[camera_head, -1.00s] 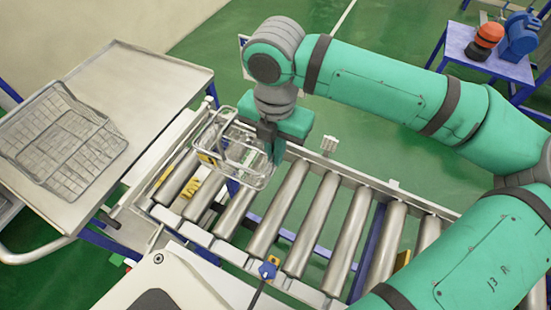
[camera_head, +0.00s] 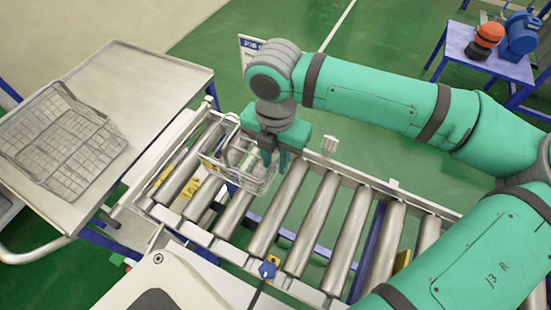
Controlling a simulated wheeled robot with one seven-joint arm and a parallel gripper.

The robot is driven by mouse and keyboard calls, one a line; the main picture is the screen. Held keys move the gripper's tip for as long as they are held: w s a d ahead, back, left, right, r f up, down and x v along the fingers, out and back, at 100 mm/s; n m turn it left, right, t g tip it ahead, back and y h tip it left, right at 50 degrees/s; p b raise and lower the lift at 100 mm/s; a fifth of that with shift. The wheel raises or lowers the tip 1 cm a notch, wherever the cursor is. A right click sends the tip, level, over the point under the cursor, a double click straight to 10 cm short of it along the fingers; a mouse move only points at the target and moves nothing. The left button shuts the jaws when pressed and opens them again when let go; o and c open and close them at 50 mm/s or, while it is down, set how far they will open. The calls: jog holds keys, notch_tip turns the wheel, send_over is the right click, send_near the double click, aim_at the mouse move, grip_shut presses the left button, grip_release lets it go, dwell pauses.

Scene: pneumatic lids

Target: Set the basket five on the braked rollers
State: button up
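A wire basket (camera_head: 262,188) is at the left part of the roller conveyor, over the rollers (camera_head: 237,214). A small item with green on it shows inside. Whether the basket's base rests fully on the rollers is unclear. I cannot read a number on it. My gripper (camera_head: 275,158) points down at the basket's far right side, with its fingertips at the wires. The fingers are small and partly mixed with the wires, so their grip is not clear. Yellow pieces (camera_head: 191,188) show between the left rollers.
Another wire basket (camera_head: 75,165) lies on the grey metal table (camera_head: 160,85) at left. A blue knob (camera_head: 268,270) stands at the conveyor's near edge. The rollers to the right are bare. A blue stand (camera_head: 480,62) with an orange-and-black object and a blue motor is at back right.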

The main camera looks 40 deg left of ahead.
jog(key=shift+r, duration=0.1)
notch_tip(320, 180, up, 12)
dwell(0.5)
jog(key=shift+w, duration=0.1)
dwell(0.4)
